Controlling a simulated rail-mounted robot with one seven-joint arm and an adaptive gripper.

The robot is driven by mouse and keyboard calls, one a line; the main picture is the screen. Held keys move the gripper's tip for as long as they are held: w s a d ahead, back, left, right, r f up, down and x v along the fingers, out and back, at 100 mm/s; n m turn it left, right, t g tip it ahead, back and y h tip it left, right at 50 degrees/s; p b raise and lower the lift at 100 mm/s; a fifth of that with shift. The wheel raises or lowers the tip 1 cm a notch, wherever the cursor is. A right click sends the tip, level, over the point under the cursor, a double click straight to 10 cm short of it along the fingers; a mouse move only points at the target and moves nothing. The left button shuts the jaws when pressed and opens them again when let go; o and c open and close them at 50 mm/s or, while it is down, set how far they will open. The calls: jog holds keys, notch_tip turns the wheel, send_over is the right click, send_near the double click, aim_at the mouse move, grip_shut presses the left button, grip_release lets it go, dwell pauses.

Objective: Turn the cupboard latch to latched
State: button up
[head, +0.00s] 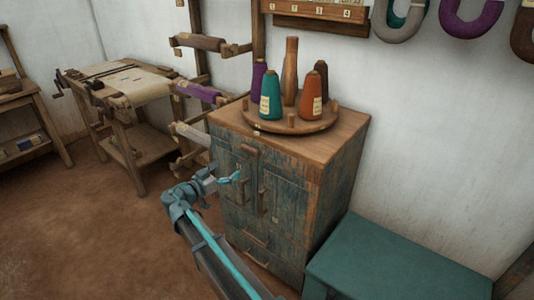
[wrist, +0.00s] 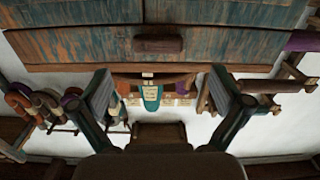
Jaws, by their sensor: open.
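The cupboard (head: 318,190) has worn blue-green doors and a wooden top. The cupboard latch (head: 249,150) looks like a small brown bar near the top of the door front, lying roughly level. In the wrist view the brown bar (wrist: 158,45) lies crosswise on the painted front (wrist: 230,46), close to the top edge. My gripper (head: 229,178) is in front of the left door, lower than the bar and apart from it. In the wrist view my gripper (wrist: 163,88) has its fingers wide apart with nothing between them. I cannot tell whether a finger touches the door.
A round wooden stand (head: 290,128) with several thread cones sits on the cupboard. Door handles (head: 262,201) and a drawer handle (head: 255,237) stick out of the front. A green bench (head: 390,262) stands to the right. A rack (head: 192,133) stands behind, left.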

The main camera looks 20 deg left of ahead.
aim_at(248, 152)
jog(key=shift+m, duration=0.3)
jog(key=x, duration=0.3)
jog(key=r+x, duration=0.1)
jog(key=x, duration=0.3)
jog(key=r+p+x, duration=0.1)
jog(key=x, duration=0.2)
jog(key=shift+w+d, duration=0.3)
jog(key=c, duration=0.9)
jog(key=shift+f, duration=0.1)
